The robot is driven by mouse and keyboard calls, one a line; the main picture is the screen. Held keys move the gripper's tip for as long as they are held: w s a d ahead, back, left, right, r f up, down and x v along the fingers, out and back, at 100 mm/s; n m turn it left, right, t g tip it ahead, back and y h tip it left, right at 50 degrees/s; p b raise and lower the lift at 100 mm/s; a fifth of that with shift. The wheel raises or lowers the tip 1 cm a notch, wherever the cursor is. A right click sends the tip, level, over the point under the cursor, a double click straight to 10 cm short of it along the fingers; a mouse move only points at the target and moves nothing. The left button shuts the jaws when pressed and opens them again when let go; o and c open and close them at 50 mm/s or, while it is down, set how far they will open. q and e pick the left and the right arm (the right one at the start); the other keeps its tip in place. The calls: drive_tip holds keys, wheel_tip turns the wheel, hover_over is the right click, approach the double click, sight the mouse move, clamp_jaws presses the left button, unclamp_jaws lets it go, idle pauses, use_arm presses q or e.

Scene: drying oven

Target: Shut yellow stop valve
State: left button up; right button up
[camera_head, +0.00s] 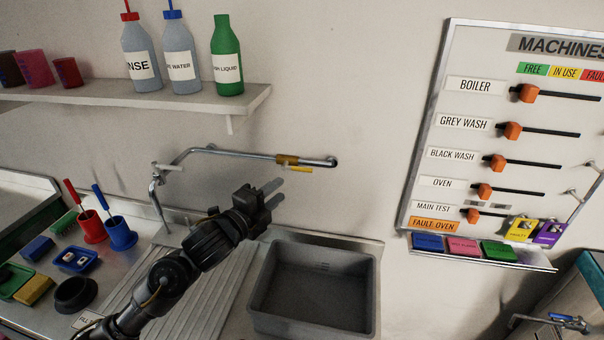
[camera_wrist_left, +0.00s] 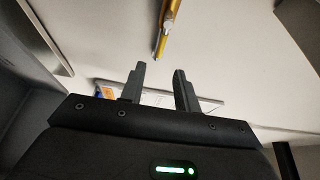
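The yellow stop valve (camera_head: 288,161) sits on the metal pipe (camera_head: 225,152) that runs along the wall above the sink. Its yellow handle (camera_head: 298,169) lies along the pipe, pointing right. My left gripper (camera_head: 272,190) is just below the valve in the head view, its fingers apart and empty. In the left wrist view the yellow handle (camera_wrist_left: 160,45) hangs ahead of the two fingertips (camera_wrist_left: 158,68), roughly in line with the gap between them and not touching. My right gripper is not in view.
A dark sink basin (camera_head: 313,285) lies below my left gripper. A shelf (camera_head: 130,95) with bottles is above left. A machines board (camera_head: 505,130) hangs on the right wall. Red and blue cups (camera_head: 120,233) stand on the left counter. The wall around the valve is clear.

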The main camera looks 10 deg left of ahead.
sight(301, 170)
use_arm(q)
drive_tip(key=p+x, duration=0.3)
drive_tip(key=x, duration=0.6)
drive_tip(key=shift+w+a+r+p, duration=0.1)
drive_tip(key=shift+w+r+p, duration=0.1)
drive_tip(key=shift+p, duration=0.1)
drive_tip(key=shift+w, duration=0.2)
drive_tip(key=shift+w+f, duration=0.1)
drive_tip(key=shift+w, duration=0.05)
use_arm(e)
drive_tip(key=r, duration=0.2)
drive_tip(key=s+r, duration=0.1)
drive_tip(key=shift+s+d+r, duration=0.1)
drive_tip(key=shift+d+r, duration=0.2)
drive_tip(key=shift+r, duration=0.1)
use_arm(q)
clamp_jaws()
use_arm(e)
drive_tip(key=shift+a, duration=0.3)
